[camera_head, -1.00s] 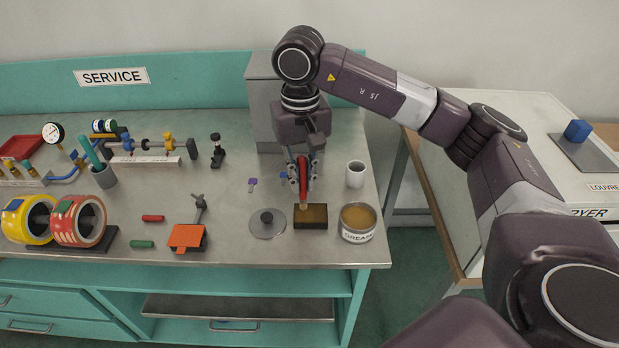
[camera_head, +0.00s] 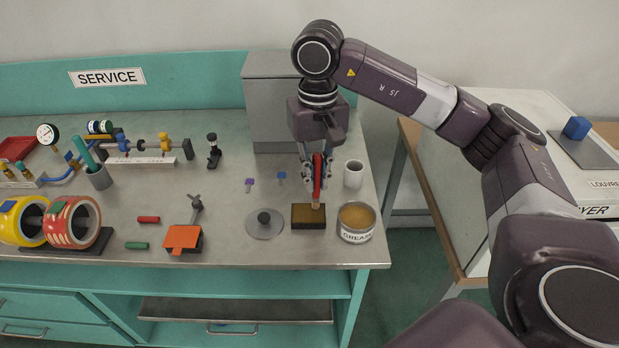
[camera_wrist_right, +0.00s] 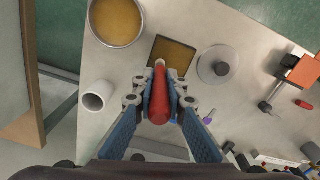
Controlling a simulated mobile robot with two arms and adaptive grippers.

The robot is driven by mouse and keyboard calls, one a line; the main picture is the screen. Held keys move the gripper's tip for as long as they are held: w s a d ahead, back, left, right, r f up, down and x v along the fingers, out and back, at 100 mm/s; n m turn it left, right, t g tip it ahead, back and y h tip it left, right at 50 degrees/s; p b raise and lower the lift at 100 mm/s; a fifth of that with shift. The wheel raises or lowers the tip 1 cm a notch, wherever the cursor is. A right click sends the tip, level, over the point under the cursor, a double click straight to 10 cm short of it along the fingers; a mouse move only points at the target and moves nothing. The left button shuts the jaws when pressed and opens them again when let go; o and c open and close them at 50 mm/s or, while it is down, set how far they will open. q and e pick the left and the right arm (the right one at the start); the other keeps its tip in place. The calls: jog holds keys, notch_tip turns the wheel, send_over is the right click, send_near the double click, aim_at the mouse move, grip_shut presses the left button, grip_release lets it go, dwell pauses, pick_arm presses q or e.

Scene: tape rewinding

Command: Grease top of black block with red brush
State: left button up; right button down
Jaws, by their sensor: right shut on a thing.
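My right gripper (camera_head: 317,180) is shut on the red brush (camera_head: 317,176), which is held upright with its bristles down. In the right wrist view the red handle (camera_wrist_right: 159,97) sits between the blue fingers. The black block (camera_head: 309,217) lies on the bench below, with an amber-brown top. The brush tip is at the right part of the block's top; I cannot tell whether it touches. The block also shows in the right wrist view (camera_wrist_right: 180,54). The open grease tin (camera_head: 356,222) stands right of the block. My left gripper is not in view.
A round grey lid with a knob (camera_head: 264,223) lies left of the block. A white cup (camera_head: 353,174) stands behind the tin. An orange-plated stand (camera_head: 183,238) is further left. A grey cabinet (camera_head: 278,110) stands behind the gripper.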

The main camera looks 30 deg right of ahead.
jog(key=shift+s+d+f, duration=0.1)
jog(key=shift+s+d, duration=0.15)
jog(key=shift+d, duration=0.2)
jog(key=shift+w+a+f, duration=0.1)
jog(key=shift+w+a, duration=0.3)
jog(key=shift+a, duration=0.3)
jog(key=shift+w+a, duration=0.45)
jog(key=shift+a, duration=0.3)
jog(key=shift+w+a+f, duration=0.1)
jog(key=shift+w+a, duration=0.3)
jog(key=shift+a, duration=0.3)
jog(key=shift+s+d, duration=0.2)
jog(key=shift+d, duration=0.15)
jog(key=shift+s+d+r+b, duration=0.15)
jog(key=shift+s+d+b, duration=0.15)
jog(key=shift+d, duration=0.25)
jog(key=shift+s+d+r+b, duration=0.1)
jog(key=shift+s+d+b, duration=0.05)
jog(key=shift+s+d, duration=0.3)
jog(key=shift+w, duration=0.1)
